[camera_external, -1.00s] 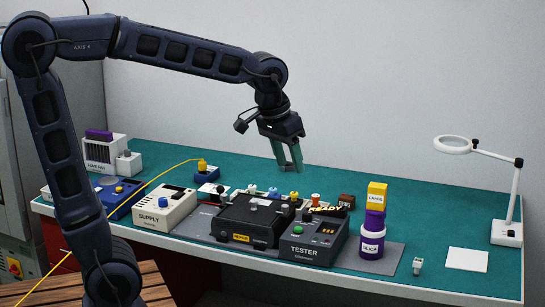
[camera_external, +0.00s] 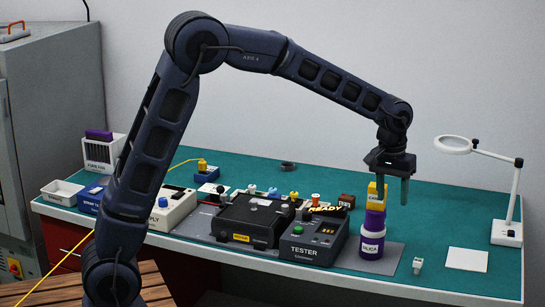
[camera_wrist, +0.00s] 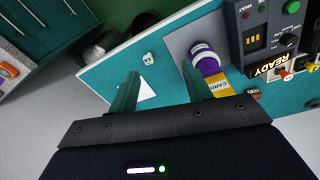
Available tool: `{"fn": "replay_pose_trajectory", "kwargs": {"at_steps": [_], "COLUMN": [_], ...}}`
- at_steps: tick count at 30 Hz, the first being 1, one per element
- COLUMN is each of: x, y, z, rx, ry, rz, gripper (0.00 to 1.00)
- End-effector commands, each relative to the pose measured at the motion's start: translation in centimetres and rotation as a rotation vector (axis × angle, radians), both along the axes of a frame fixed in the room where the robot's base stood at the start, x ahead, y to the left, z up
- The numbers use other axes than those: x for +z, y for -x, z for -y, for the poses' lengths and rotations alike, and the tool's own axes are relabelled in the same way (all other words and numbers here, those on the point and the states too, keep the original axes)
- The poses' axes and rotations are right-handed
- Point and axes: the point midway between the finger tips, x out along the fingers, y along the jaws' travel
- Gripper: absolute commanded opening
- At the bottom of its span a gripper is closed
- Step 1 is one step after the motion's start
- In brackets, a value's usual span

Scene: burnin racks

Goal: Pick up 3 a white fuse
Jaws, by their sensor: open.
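A small white block with a dark mark, which looks like the white fuse (camera_external: 418,265), stands on the green table near its front right edge. It also shows in the wrist view (camera_wrist: 148,58), just beyond and between my fingertips. Its marking is too small to read for sure. My gripper (camera_external: 395,188) is open and empty, pointing down, well above the table. In the external view it is beside and above the yellow CARDS box (camera_external: 376,192). In the wrist view the fingers (camera_wrist: 160,72) are apart with nothing between them.
The CARDS box tops a purple-and-white SILICA jar (camera_external: 371,244), a tall obstacle left of the block. The TESTER (camera_external: 312,250) stands further left, with several small coloured parts behind it. A white card (camera_external: 467,260) and a magnifier lamp (camera_external: 507,232) are to the right.

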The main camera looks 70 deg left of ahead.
Motion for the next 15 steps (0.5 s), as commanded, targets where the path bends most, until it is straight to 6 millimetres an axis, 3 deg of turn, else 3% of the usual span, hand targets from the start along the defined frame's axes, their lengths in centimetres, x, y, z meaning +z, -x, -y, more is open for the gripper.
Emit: {"fn": "replay_pose_trajectory", "kwargs": {"at_steps": [9,15], "x": [-8.2,-11.8], "y": [-7.0,-9.5], "z": [1.5,2.0], "rx": [0.090,0.129], "ry": [-0.003,-0.006], "rz": [-0.060,-0.081], "gripper": [0.49,0.49]}}
